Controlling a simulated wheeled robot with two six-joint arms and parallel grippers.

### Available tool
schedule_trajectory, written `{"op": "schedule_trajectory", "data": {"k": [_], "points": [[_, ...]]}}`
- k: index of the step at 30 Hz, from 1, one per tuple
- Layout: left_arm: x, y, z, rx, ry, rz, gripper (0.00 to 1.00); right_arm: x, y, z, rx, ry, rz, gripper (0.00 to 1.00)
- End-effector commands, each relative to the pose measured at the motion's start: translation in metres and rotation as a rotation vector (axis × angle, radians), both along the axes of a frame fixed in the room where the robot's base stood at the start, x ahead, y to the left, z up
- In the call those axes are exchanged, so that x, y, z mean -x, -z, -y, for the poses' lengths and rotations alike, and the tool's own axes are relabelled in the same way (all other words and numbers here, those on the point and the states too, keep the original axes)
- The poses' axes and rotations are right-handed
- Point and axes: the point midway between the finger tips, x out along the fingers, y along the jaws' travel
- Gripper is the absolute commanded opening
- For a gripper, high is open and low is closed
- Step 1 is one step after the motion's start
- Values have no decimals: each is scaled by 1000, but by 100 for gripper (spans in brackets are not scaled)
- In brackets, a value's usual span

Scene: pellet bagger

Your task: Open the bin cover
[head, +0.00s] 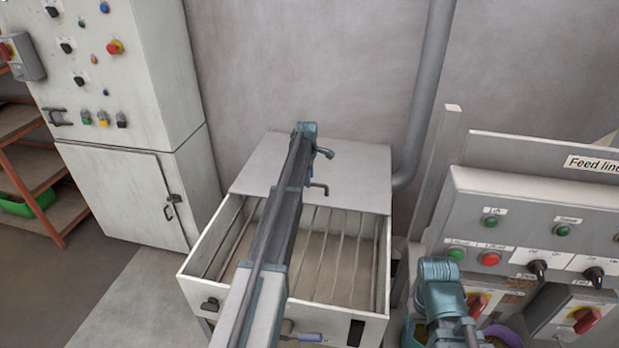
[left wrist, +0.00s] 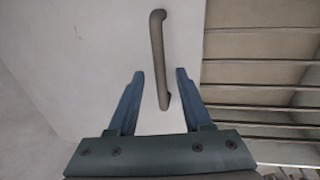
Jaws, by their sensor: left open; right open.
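The bin cover (head: 350,165) is a pale flat panel over the rear part of the bin (head: 196,285); the front part is uncovered and shows a grate of bars. A dark bar handle (head: 319,187) stands on the cover near its front edge. My left arm reaches across the bin, hiding part of the cover; its gripper is not clearly seen in the head view. In the left wrist view, my left gripper (left wrist: 157,80) is open. The lower end of the handle (left wrist: 158,50) appears between its fingers, with gaps on both sides. My right gripper is not visible.
A control panel (head: 470,215) with buttons and switches stands to the right. A grey pipe (head: 428,100) runs up the wall behind the bin. A tall cabinet (head: 120,190) and a shelf (head: 35,165) stand at left. Floor is clear between cabinet and bin.

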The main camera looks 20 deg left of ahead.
Motion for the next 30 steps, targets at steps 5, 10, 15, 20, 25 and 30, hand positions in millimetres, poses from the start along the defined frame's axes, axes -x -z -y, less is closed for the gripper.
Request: {"op": "schedule_trajectory", "data": {"k": [5, 10, 15, 20, 25, 30], "points": [[5, -30, 1, 0, 0, 0, 50, 0, -30, 0, 0, 0, 0, 50], [10, -56, 2, 0, 0, 0, 50, 0, -56, 0, 0, -1, 0, 50], [15, -81, 3, 0, 0, 0, 50, 0, -81, 0, 0, -2, 0, 50], [19, -104, 4, 0, 0, 0, 50, 0, -104, 0, 0, -1, 0, 50], [22, -119, 5, 0, 0, 0, 50, 0, -119, 0, -1, 4, 0, 50], [23, -121, 5, 0, 0, 0, 50, 0, -121, 0, -2, 6, 0, 50]]}}
